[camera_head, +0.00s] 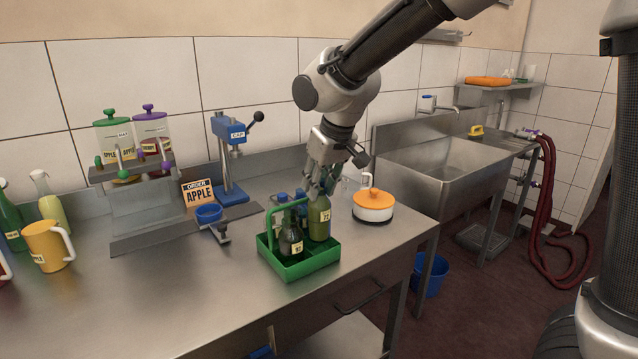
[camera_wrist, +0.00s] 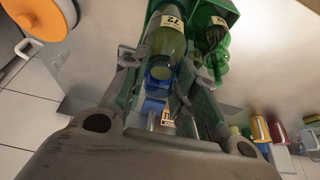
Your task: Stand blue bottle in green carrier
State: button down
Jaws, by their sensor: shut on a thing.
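The green carrier (camera_head: 298,268) stands near the front edge of the steel counter. My gripper (camera_head: 318,188) is above its right rear part, shut on the neck of an olive-green bottle (camera_head: 319,222) with a pale label reading 72. This bottle is upright, in or just over a right rear compartment; its base is hidden. Its cap is hidden by the fingers in the head view. In the wrist view the bottle (camera_wrist: 167,40) is between the fingers (camera_wrist: 163,62). A dark bottle (camera_head: 291,242) stands in the front of the carrier. Blue caps (camera_head: 282,199) show behind the handle.
An orange-lidded white pot (camera_head: 373,205) stands close right of the carrier. A yellow jug (camera_head: 48,246) is far left.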

aim_at(319, 205)
jog(key=shift+f, duration=0.15)
jog(key=shift+f, duration=1.35)
jog(key=shift+f, duration=1.2)
jog(key=c, duration=1)
grip_release()
jog(key=shift+c, duration=0.2)
notch_tip(319, 205, up, 9)
jog(key=shift+f, duration=0.1)
